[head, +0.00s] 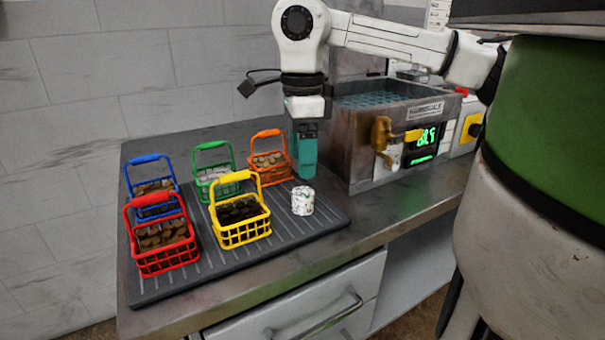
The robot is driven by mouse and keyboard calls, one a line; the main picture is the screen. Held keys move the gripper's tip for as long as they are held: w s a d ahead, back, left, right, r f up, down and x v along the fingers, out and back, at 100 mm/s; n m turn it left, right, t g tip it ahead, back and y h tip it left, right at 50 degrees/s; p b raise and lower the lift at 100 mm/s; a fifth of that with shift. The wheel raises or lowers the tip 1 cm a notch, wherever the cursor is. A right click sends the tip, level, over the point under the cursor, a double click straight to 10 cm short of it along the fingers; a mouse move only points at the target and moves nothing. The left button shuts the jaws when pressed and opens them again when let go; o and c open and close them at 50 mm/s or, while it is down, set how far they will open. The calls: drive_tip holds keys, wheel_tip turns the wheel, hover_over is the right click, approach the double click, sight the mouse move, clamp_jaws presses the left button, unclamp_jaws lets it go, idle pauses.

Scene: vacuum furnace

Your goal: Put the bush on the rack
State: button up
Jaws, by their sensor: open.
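A short white cylinder with dark speckles, which looks like the bush (302,201), stands upright on the right part of a dark ribbed mat (290,232). My gripper (305,176) points down with teal fingers, just behind and above the bush in the picture. It is open, and nothing shows held in it. The fingers overlap, so the gap between them is hidden. A blue-green grid (375,95) shows in the open top of a grey metal machine; I cannot tell whether this is the rack.
Beside the bush on the mat stand yellow (241,232), red (165,260), blue (155,210), green (214,187) and orange (271,168) baskets, filled with small pieces. The grey machine (362,150), with a green display and brass fitting, stands right of my gripper. The counter's front right is clear.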

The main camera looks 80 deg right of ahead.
drive_tip(key=shift+r, duration=1.65)
